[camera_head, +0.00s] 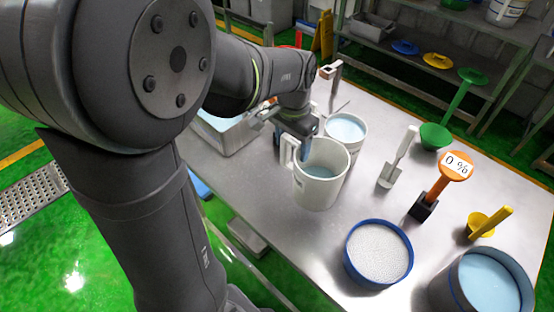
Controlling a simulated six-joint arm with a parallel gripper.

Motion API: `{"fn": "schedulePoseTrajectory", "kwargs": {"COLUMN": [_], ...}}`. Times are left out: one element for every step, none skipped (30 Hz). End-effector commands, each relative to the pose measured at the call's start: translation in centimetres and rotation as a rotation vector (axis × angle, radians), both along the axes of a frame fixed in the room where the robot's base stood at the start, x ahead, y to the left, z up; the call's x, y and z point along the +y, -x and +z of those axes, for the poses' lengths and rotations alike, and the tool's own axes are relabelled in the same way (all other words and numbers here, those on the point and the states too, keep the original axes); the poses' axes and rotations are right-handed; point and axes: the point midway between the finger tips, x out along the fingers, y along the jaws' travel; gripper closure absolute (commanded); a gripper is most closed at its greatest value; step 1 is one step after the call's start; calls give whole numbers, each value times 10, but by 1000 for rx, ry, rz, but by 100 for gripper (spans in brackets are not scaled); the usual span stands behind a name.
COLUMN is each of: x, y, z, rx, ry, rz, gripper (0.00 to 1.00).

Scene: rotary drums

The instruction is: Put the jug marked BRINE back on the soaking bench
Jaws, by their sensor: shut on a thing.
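A white jug (318,188) with pale blue liquid inside is near the middle of the view, upright or nearly so. My gripper (288,140) is shut on its handle, at the jug's upper left side. My arm comes in from the left and hides part of the area behind. No BRINE mark can be read on the jug from here. The jug is over the grey metal bench (290,235); I cannot tell if its base touches the top. A second white vessel (347,146) with blue liquid stands just behind it to the right.
A blue-rimmed tub of white grains (351,268), a grey bucket of blue liquid (447,295), a white scoop (388,174), an orange "0 %" paddle (436,189), a green scoop (436,136) and a yellow scoop (481,222) are on the right. A tray (232,142) is behind my arm.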

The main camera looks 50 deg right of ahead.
Motion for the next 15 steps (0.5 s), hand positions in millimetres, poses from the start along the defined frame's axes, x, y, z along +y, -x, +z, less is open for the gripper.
{"fn": "schedulePoseTrajectory", "kwargs": {"x": [1, 0, 1, 1, 1, 1, 1, 0, 0, 0, 0, 0, 0, 0, 0], "y": [-12, -19, -27, -33, -39, -46, -51, -56, -60, -63, -65, -68, -69, -70, -70], "z": [-7, -11, -16, -20, -23, -27, -30, -32, -35, -37, -39, -40, -41, -41, -43], "rx": [2, 1, 1, 2, 2, 1, 1, 1, 1, 1, 1, 0, 0, 0, 0], "ry": [-3, -2, -2, -3, -2, -1, -1, 0, 0, 0, 0, 1, 1, 1, 1], "rz": [7, 6, 7, 6, 6, 5, 5, 5, 3, 3, 3, 2, 2, 1, 0], "gripper": [100, 100, 100, 100, 100, 100, 100, 100, 100, 100, 100, 100, 100, 100, 100]}}
